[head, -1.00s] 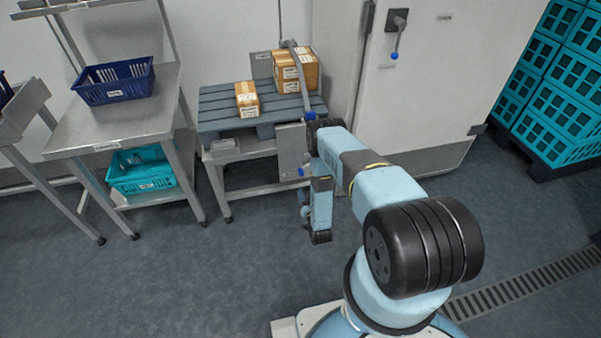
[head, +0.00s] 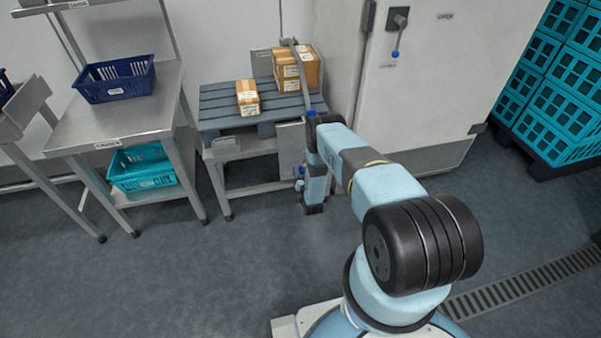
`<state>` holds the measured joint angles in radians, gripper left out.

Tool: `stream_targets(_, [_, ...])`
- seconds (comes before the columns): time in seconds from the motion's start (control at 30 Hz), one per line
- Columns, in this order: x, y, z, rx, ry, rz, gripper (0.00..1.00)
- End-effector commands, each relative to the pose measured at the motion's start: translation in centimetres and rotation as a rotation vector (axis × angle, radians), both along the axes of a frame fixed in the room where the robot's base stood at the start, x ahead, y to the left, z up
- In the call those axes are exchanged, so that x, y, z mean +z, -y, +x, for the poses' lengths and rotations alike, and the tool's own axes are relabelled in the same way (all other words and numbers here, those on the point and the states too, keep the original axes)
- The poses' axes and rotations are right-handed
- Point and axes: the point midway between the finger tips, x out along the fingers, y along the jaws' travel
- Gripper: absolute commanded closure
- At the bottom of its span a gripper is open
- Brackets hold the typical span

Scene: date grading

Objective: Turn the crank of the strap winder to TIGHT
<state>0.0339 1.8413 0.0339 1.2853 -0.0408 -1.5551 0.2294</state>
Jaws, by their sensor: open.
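The strap winder (head: 290,148) is a grey box at the front right of the pallet stand, partly hidden behind my arm. A small blue knob (head: 300,171) shows on its lower right, apparently the crank's knob. The crank's arm and any TIGHT mark cannot be made out. My gripper (head: 299,186) shows only as a small part left of my lowered wrist, close below the blue knob in the picture. It is open. Whether it touches the crank cannot be told.
A slatted grey pallet (head: 222,106) carries cardboard boxes (head: 248,98). A steel table (head: 110,122) with a blue crate (head: 116,92) and a teal crate (head: 143,183) stands at left. A white door (head: 423,90) is behind my arm. The floor in front is clear.

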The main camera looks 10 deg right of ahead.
Motion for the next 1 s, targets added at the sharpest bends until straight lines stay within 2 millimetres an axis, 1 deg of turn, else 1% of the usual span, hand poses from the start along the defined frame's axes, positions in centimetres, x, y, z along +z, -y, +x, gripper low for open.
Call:
stream_targets(0.3, [-0.01,-0.02,0.21,0.0,0.0,0.0,0.48])
stream_targets(0.37, [0.0,-0.03,0.21,0.0,0.0,0.0,0.53])
stream_targets(0.83, [0.01,-0.13,0.21,0.002,0.001,0.0,0.98])
stream_targets(0.87, [0.02,-0.14,0.21,0.002,0.001,0.0,1.0])
stream_targets(1.0, [0.02,-0.19,0.22,0.003,0.001,0.0,1.0])
